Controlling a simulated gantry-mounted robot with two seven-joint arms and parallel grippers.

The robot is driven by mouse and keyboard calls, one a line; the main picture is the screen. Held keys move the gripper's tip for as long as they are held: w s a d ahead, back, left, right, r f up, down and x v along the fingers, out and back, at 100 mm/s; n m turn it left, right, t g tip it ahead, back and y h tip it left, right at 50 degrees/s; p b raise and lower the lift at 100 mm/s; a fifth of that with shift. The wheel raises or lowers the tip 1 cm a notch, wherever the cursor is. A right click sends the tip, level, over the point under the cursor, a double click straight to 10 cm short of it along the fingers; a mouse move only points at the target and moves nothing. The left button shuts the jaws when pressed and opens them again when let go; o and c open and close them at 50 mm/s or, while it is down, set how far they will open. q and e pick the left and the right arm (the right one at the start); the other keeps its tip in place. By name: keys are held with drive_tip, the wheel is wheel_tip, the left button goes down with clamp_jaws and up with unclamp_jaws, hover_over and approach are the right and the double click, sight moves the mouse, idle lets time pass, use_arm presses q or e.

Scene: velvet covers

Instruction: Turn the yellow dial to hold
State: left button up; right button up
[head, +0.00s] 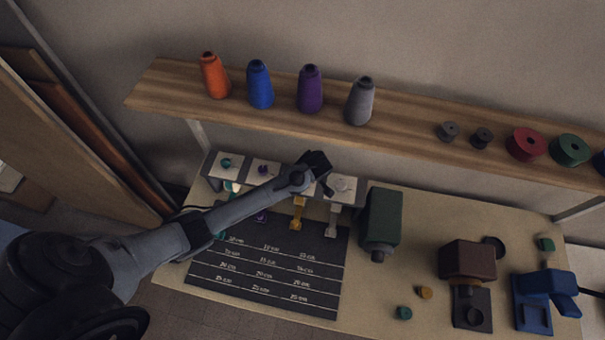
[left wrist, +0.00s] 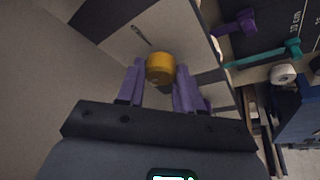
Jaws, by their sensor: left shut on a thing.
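The yellow dial (left wrist: 160,66) sits on a pale panel and shows in the left wrist view between the two purple fingers of my left gripper (left wrist: 160,82). The gripper is shut on the dial. A short dark mark is on the panel beyond the dial; I cannot read the dial's setting. In the head view my left gripper (head: 321,178) is over the row of dial panels and hides the yellow dial. A yellow lever (head: 298,213) hangs below that spot. My right gripper is not in view.
A teal dial (head: 226,163) and a purple dial (head: 263,170) are left of my gripper, a grey dial (head: 343,184) right. A wooden shelf (head: 150,88) with thread cones runs above. A dark green block (head: 381,217) stands right. A black chart (head: 262,272) lies in front.

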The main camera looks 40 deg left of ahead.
use_arm(q)
drive_tip(key=m+p, duration=0.2)
drive_tip(key=m+t+p, duration=0.1)
drive_tip(key=m, duration=0.1)
drive_tip(key=shift+s+r+h+p, duration=0.15)
drive_tip(key=shift+r+h+p, duration=0.05)
drive_tip(key=shift+h+p, duration=0.2)
drive_tip(key=m+t+h+p, duration=0.1)
drive_tip(key=m+p, duration=0.1)
drive_tip(key=m, duration=0.2)
drive_tip(key=m+t+h+p, duration=0.1)
drive_tip(key=m, duration=0.1)
drive_tip(key=shift+a+f+m, duration=0.1)
drive_tip(key=shift+f+m, duration=0.05)
drive_tip(key=shift+m, duration=0.15)
drive_tip(key=m, duration=0.2)
drive_tip(key=m+h, duration=0.1)
drive_tip(key=m, duration=0.1)
drive_tip(key=shift+a+h, duration=0.15)
drive_tip(key=shift+h, duration=0.15)
drive_tip(key=shift+m+h, duration=0.3)
drive_tip(key=shift+m, duration=0.6)
drive_tip(key=o, duration=1)
drive_tip(key=shift+o, duration=0.2)
